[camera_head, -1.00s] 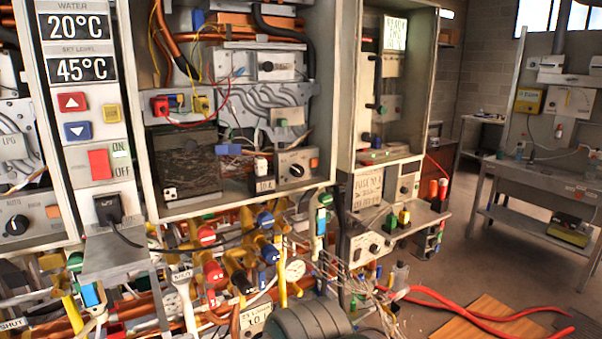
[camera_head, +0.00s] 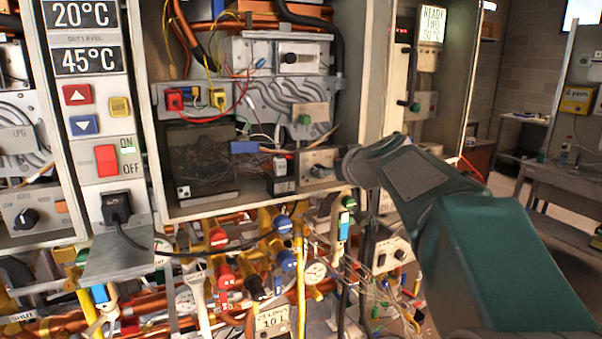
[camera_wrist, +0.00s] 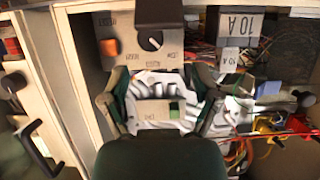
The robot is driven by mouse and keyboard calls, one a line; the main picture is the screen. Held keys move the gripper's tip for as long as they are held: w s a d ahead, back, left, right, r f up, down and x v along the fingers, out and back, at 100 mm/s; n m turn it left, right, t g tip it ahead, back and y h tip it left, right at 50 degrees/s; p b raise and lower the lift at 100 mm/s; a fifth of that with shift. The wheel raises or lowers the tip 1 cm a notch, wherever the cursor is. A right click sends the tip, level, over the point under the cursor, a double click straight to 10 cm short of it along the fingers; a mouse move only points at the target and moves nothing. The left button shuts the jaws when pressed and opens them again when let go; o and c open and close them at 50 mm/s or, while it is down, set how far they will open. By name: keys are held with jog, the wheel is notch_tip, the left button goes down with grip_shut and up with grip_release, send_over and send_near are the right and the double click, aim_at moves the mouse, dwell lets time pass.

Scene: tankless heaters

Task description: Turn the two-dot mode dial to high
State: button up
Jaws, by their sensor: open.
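A black mode dial (camera_wrist: 150,40) with a white pointer sits on a grey panel in the wrist view, which looks upside down. The pointer slants toward the lower right there. The labels around it are blurred, and I cannot make out two dots on it. The same panel (camera_head: 318,168) shows in the head view at the cabinet's lower right, its knob partly covered by my arm. My gripper (camera_wrist: 160,80) is open and empty, its green fingers spread below the dial and apart from it in the wrist picture. Its fingertips are hidden in the head view.
An orange switch (camera_wrist: 108,47) sits beside the dial. A 10 A block (camera_wrist: 238,25) and loose wires are close by. Another black dial (camera_head: 27,218) is on the left cabinet. Pipes and valves (camera_head: 285,260) crowd below. The cabinet's side wall stands near my arm.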

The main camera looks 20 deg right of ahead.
jog(key=w, duration=0.1)
jog(key=w+d+f, duration=0.1)
jog(key=w, duration=0.1)
jog(key=w+d+f, duration=0.1)
jog(key=w, duration=0.1)
jog(key=shift+w+f, duration=0.2)
jog(key=shift+f, duration=0.05)
jog(key=shift+w+a+f, duration=0.1)
jog(key=shift+w+a, duration=0.05)
jog(key=shift+w, duration=0.1)
jog(key=shift+w+a, duration=0.15)
jog(key=shift+a, duration=0.5)
jog(key=shift+d, duration=0.1)
jog(key=c, duration=0.6)
jog(key=shift+d, duration=0.25)
grip_shut()
